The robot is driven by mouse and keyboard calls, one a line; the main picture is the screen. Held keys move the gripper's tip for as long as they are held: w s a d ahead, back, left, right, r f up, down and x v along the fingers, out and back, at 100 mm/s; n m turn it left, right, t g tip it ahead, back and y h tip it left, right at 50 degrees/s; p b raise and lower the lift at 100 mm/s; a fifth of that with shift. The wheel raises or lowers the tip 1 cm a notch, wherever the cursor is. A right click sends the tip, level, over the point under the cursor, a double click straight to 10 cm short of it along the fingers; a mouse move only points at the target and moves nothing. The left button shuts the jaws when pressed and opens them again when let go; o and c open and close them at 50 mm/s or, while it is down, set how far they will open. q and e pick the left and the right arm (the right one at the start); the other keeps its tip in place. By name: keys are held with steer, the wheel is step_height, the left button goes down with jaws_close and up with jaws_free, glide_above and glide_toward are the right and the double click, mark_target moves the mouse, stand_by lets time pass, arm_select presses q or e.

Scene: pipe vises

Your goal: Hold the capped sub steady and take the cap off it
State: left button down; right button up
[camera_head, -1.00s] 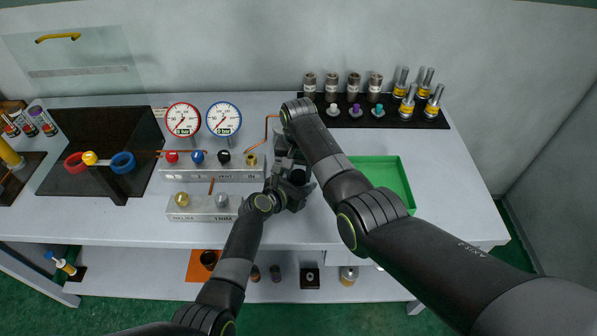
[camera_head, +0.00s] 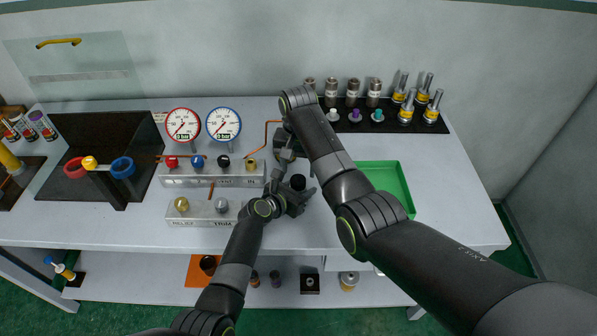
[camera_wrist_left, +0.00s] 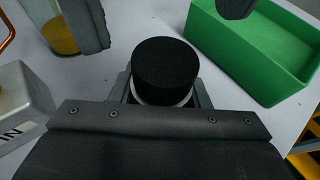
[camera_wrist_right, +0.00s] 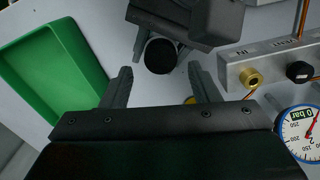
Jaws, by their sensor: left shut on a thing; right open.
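The capped sub stands upright in my left gripper, its black cap (camera_wrist_left: 165,65) on top and a pale silver ring (camera_wrist_left: 165,98) showing just below. In the head view the black cap (camera_head: 298,182) shows between the left jaws. My left gripper (camera_wrist_left: 162,100) is shut on the sub's body, which is mostly hidden. My right gripper (camera_wrist_right: 163,78) is open and empty; in its view the black cap (camera_wrist_right: 160,56) lies between and beyond the fingertips, apart from them. In the head view the right gripper (camera_head: 286,148) is partly hidden by its own arm.
A green tray (camera_head: 405,188) lies right of the grippers, beneath the right forearm. A grey manifold block (camera_head: 212,175) with knobs and two gauges (camera_head: 223,123) stands close on the left. A black rack (camera_head: 390,122) with fittings is at the back right.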

mark_target(298, 179)
step_height(298, 179, up, 3)
steer(key=m, duration=0.5)
steer(key=shift+f, duration=0.1)
steer(key=shift+r+m, duration=0.3)
steer(key=shift+m, duration=0.4)
steer(key=shift+f, duration=3.9)
steer(key=c, duration=1)
steer(key=n, duration=0.6)
steer(key=o, duration=1.1)
